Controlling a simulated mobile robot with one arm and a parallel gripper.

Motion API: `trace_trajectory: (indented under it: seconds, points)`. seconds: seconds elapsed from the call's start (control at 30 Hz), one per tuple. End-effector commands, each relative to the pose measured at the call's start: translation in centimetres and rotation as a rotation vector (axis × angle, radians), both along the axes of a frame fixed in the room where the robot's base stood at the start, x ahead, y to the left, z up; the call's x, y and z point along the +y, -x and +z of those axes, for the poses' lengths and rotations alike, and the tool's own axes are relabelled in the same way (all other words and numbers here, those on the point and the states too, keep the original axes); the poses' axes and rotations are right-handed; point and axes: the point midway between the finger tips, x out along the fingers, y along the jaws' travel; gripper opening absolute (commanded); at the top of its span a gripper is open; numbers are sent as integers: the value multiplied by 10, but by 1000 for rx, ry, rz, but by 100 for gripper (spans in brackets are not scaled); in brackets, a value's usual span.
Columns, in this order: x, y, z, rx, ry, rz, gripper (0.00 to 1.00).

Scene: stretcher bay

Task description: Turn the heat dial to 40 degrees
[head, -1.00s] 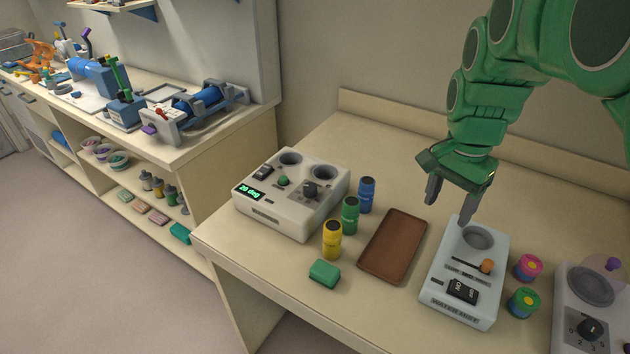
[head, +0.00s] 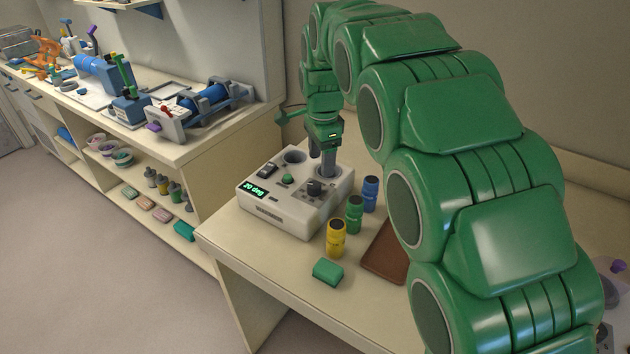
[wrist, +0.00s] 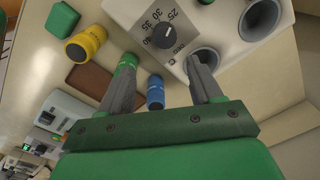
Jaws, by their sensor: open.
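The white heater box (head: 275,215) stands at the left of the table, with a lit green display (head: 254,190) reading "20 deg". Its black heat dial (head: 315,187) sits on a grey plate near the front right; in the wrist view the dial (wrist: 165,37) has numbers such as 25, 30 and 35 around it. My gripper (head: 322,165) is open above the back right part of the box, just behind the dial. In the wrist view the fingers (wrist: 160,72) are apart with nothing between them, and the dial lies beyond their tips, clear of both.
Blue (head: 370,193), green (head: 354,213) and yellow (head: 336,238) bottles stand right of the box, close to it. A green block (head: 328,272) lies in front, and a brown tray (head: 384,262) is partly hidden by my arm. The box also has two round wells, a green button (head: 288,179) and a black switch (head: 268,171).

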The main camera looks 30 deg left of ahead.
Motion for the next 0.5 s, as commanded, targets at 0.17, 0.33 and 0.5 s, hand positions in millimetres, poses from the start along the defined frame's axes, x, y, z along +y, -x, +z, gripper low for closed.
trace_trajectory:
  seconds: [0.17, 0.33, 0.5]
  points:
    - [14, 3, -6, 1, -3, -8, 64]
    - [14, 3, -13, 2, -1, -9, 64]
    - [15, 3, -30, -1, -3, -8, 64]
